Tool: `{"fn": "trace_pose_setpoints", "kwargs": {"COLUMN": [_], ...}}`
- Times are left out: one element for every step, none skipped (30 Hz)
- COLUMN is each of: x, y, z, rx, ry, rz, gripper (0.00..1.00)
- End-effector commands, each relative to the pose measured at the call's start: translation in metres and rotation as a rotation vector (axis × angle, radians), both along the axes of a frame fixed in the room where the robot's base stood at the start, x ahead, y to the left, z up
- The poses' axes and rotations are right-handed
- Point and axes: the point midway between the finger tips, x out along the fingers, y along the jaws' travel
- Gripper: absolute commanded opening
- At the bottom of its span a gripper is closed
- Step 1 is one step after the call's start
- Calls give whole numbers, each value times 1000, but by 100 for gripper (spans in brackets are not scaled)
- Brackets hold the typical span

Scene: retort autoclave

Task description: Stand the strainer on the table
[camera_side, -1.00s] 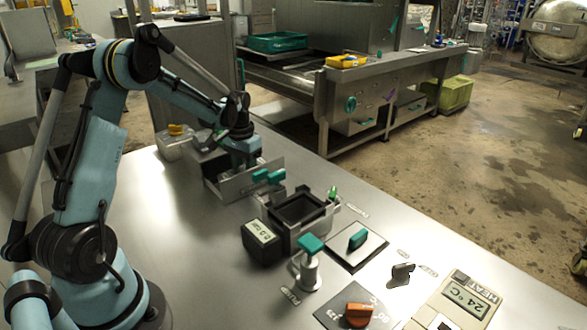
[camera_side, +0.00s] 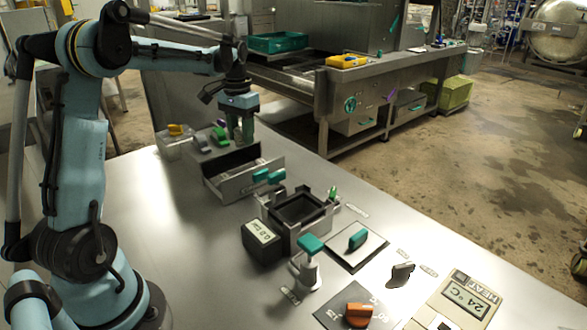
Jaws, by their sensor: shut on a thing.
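My gripper (camera_side: 240,136) is above the back of the open drawer (camera_side: 225,187), pointing down. Its teal fingers are shut on a small pale grey thing, seemingly the strainer (camera_side: 239,132). The fingers hide most of it, so its shape and tilt are hard to tell. It appears to be clear of the drawer. The table (camera_side: 160,235) is a bare, shiny metal top.
A clear box with a yellow knob (camera_side: 175,130) and a grey box with green levers (camera_side: 219,136) stand left of my gripper. A dark square well (camera_side: 299,208), gauge (camera_side: 262,240) and teal-handled valve (camera_side: 311,245) stand in front. The table's left-middle is free.

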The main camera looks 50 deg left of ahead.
Motion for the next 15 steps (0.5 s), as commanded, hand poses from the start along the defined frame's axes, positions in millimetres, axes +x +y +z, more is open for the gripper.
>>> {"fn": "trace_pose_setpoints", "kwargs": {"x": [0,-1,0,0,0,0,-1,-2,-4,-5,-7,-10,-12,-14,-18], "y": [0,0,0,0,0,0,-3,-12,-21,-27,-34,-43,-50,-57,-68], "z": [10,16,22,27,33,41,45,45,46,47,48,50,51,52,53], "rx": [0,0,0,0,0,0,0,0,0,0,0,0,0,0,0], "ry": [0,0,0,0,0,0,0,0,0,0,0,0,0,0,0], "rz": [0,0,0,0,0,0,1,9,22,30,41,55,65,76,92], "gripper": [10,10,10,10,10,10,10,10,10,10,10,10,10,10,10]}}
